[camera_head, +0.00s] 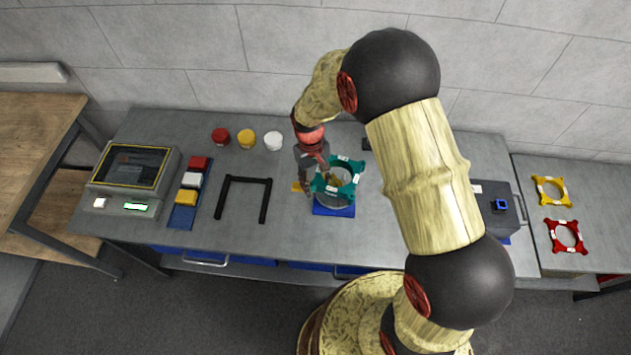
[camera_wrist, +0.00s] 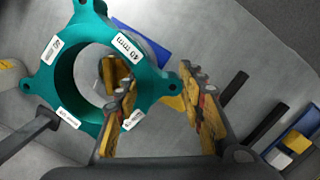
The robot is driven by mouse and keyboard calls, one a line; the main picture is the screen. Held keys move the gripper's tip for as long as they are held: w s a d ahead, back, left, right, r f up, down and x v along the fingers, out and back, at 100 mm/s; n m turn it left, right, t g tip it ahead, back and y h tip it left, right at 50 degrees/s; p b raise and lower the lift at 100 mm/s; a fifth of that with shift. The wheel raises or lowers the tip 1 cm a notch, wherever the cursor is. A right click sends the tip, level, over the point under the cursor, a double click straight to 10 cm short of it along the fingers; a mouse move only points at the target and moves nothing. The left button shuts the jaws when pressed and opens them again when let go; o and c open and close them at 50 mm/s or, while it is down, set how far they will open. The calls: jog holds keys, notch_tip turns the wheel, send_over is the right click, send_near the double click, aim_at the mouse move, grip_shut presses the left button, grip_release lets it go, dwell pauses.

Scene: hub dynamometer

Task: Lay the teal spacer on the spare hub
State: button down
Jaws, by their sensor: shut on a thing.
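The teal spacer (camera_head: 352,187) is a ring with corner lugs and white labels, one reading 40 mm in the wrist view (camera_wrist: 156,83). My gripper (camera_head: 321,180) is shut on its rim, with one finger inside the ring and the other outside, as the wrist view also shows (camera_wrist: 157,88). A grey round hub (camera_head: 332,203), seemingly the spare hub, stands on a blue pad (camera_head: 336,211) directly below the spacer. The spacer hides most of its top. I cannot tell whether spacer and hub touch.
A black U-shaped frame (camera_head: 243,181) lies left of the hub. Further left are a blue strip with coloured blocks (camera_head: 183,217) and a screen unit (camera_head: 135,178). Coloured cups (camera_head: 246,139) stand behind. A grey box (camera_head: 495,212) and yellow (camera_head: 550,190) and red spacers (camera_head: 565,237) are at right.

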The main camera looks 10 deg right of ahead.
jog(key=shift+f+b, duration=1.85)
jog(key=shift+f, duration=1.15)
jog(key=c, duration=1.1)
grip_release()
jog(key=shift+o, duration=0.2)
notch_tip(320, 180, up, 12)
jog(key=w, duration=0.1)
jog(key=shift+w+a+f, duration=0.15)
jog(key=shift+w+a, duration=0.1)
jog(key=shift+w, duration=0.1)
